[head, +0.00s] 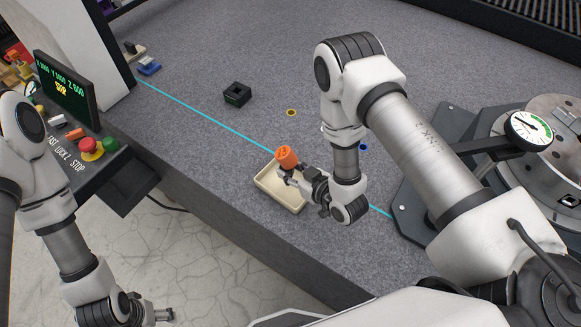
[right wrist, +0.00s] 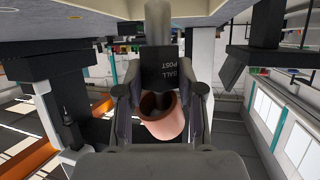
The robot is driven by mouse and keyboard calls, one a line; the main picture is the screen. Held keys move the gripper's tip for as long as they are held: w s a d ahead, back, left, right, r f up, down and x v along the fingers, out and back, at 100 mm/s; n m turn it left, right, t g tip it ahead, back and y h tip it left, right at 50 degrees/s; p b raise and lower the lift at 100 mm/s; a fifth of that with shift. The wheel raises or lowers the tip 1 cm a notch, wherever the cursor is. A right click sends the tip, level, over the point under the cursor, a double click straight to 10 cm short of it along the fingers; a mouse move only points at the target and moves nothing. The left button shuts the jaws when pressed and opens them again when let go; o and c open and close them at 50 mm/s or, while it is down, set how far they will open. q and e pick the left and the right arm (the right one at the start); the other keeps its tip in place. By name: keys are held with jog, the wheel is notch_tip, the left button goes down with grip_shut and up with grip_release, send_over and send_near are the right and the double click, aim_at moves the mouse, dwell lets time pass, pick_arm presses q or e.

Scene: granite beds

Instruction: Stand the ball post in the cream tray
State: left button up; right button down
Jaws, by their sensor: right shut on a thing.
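The ball post has an orange cylindrical end (head: 287,156), which shows at the tip of my right gripper (head: 287,172) in the head view. In the right wrist view, the fingers (right wrist: 162,97) are shut on the ball post (right wrist: 165,68), either side of its dark labelled part and a pinkish-orange hollow end. The cream tray (head: 264,187) lies on the granite bed; my gripper and the post overlap its upper right part in the picture. I cannot tell whether the post touches the tray. My left gripper (head: 166,314) is at the lower left, its jaws unclear.
A black square block (head: 237,94) and a yellow ring (head: 291,112) lie on the grey granite bed (head: 215,140). A cyan line crosses the bed behind the tray. A control panel (head: 68,90) stands at left, a round dial gauge (head: 529,130) at right.

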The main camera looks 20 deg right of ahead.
jog(key=shift+w+f+b, duration=0.15)
jog(key=shift+f+b, duration=0.2)
jog(key=shift+f, duration=0.6)
jog(key=shift+f, duration=0.3)
jog(key=c, duration=0.7)
grip_release()
jog(key=shift+o, duration=0.2)
jog(key=v, duration=0.7)
jog(key=shift+s, duration=0.3)
jog(key=shift+r, duration=0.1)
